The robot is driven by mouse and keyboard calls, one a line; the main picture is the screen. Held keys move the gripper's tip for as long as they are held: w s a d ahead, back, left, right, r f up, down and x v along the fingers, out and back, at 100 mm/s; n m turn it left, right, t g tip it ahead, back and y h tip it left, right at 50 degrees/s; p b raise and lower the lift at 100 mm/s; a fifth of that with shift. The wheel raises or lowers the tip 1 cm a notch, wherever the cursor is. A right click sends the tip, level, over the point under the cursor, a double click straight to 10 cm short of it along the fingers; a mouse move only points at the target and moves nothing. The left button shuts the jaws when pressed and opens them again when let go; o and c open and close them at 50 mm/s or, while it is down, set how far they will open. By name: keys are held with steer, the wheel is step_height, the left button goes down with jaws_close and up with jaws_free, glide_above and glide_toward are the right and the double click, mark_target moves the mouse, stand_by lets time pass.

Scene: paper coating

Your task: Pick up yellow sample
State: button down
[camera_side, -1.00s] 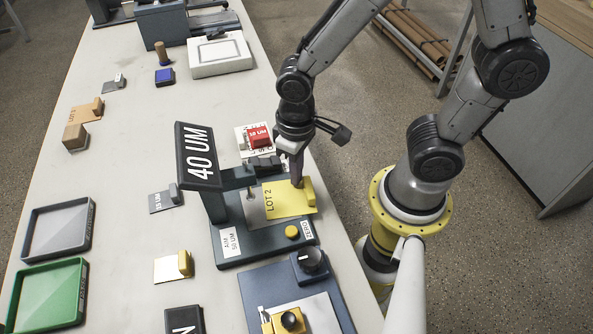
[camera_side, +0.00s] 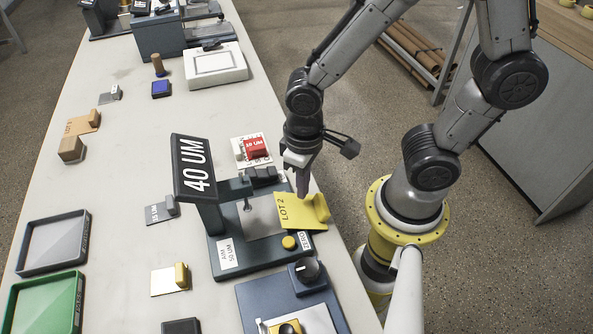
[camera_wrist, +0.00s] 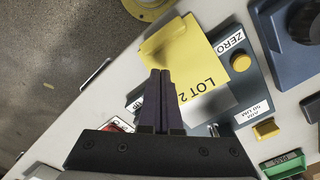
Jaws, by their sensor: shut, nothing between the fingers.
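The yellow sample (camera_side: 292,211), a flat card marked LOT 2 with a raised yellow block at its right end, lies on the right side of the gauge base (camera_side: 226,232), partly past its right edge. It looks skewed and perhaps tilted. The gauge's display (camera_side: 194,166) reads 40 UM. My gripper (camera_side: 303,192) is shut and empty, its fingertips just above or beside the sample near the block; contact is hard to tell. In the wrist view the closed fingers (camera_wrist: 160,76) overlap the sample (camera_wrist: 198,62), with the block beyond their tips.
A metal-coloured sample (camera_side: 163,210) and a gold one (camera_side: 170,279) lie to the left. Grey and green trays (camera_side: 45,303) line the left edge.

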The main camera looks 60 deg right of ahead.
mark_target(301, 210)
step_height(301, 210, up, 10)
steer(key=n+g, duration=0.1)
steer(key=n, duration=0.4)
steer(key=f+n, duration=0.1)
steer(key=f, duration=0.2)
steer(key=s+f+n+h, duration=0.1)
steer(key=f, duration=0.3)
steer(key=s+a+f+n+g+h, duration=0.1)
steer(key=f+n, duration=0.1)
steer(key=f, duration=0.1)
steer(key=shift+s+a+f, duration=0.1)
steer(key=shift+s+f, duration=0.15)
steer(key=shift+f, duration=0.15)
steer(key=shift+s+d, duration=1.25)
